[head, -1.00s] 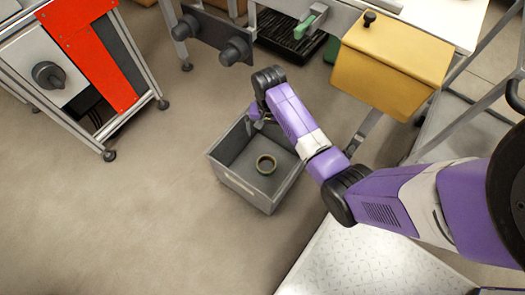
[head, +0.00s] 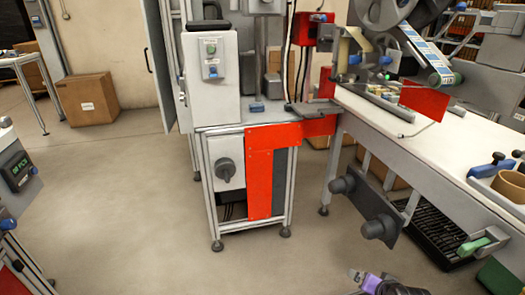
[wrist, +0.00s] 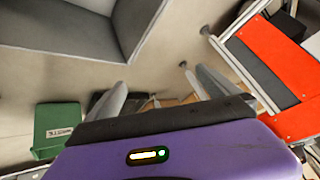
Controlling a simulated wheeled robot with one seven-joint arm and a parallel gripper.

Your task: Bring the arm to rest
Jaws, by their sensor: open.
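My gripper (wrist: 160,88) shows in the wrist view with its two grey fingers spread apart and nothing between them. In the head view only a small part of my arm's end (head: 366,282) shows at the bottom edge, above the floor. A grey crate (wrist: 60,33) fills the upper left of the wrist view, apart from the fingers. The visible part of its inside is bare. The crate is out of the head view.
A long white table (head: 440,150) with machinery stands at right; a tan roll (head: 511,184) lies on it. A red-panelled machine stand (head: 265,170) is in the middle. A green bin (wrist: 57,128) shows in the wrist view. Floor (head: 130,210) at left is clear.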

